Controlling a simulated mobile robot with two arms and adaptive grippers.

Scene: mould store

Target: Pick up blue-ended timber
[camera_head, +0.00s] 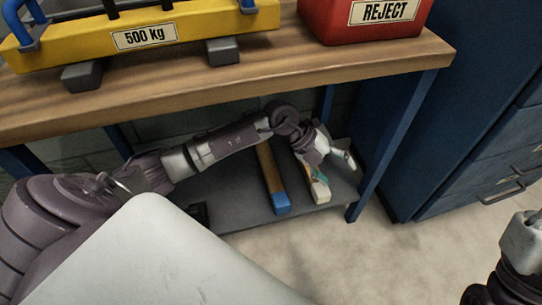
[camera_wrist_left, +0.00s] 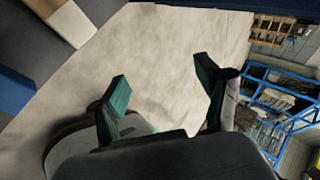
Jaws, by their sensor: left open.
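The blue-ended timber (camera_head: 268,168) lies on the grey lower shelf under the bench in the head view, its blue end toward the shelf's front edge. A blue patch, apparently that end (camera_wrist_left: 12,92), shows at the left edge of the left wrist view. My left gripper (camera_head: 336,168) is right of this timber, over or beside a second, pale-ended timber. In the left wrist view my left gripper (camera_wrist_left: 163,88) is open, with bare floor between its fingers. Part of my right arm shows at the head view's lower right corner; its jaws cannot be made out.
The pale-ended timber (camera_head: 320,192) lies right of the blue-ended one. The wooden bench top (camera_head: 330,75) overhangs the shelf (camera_head: 240,213), and a blue leg (camera_head: 384,150) stands at its right. A blue cabinet (camera_head: 470,150) is farther right. The floor in front is clear.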

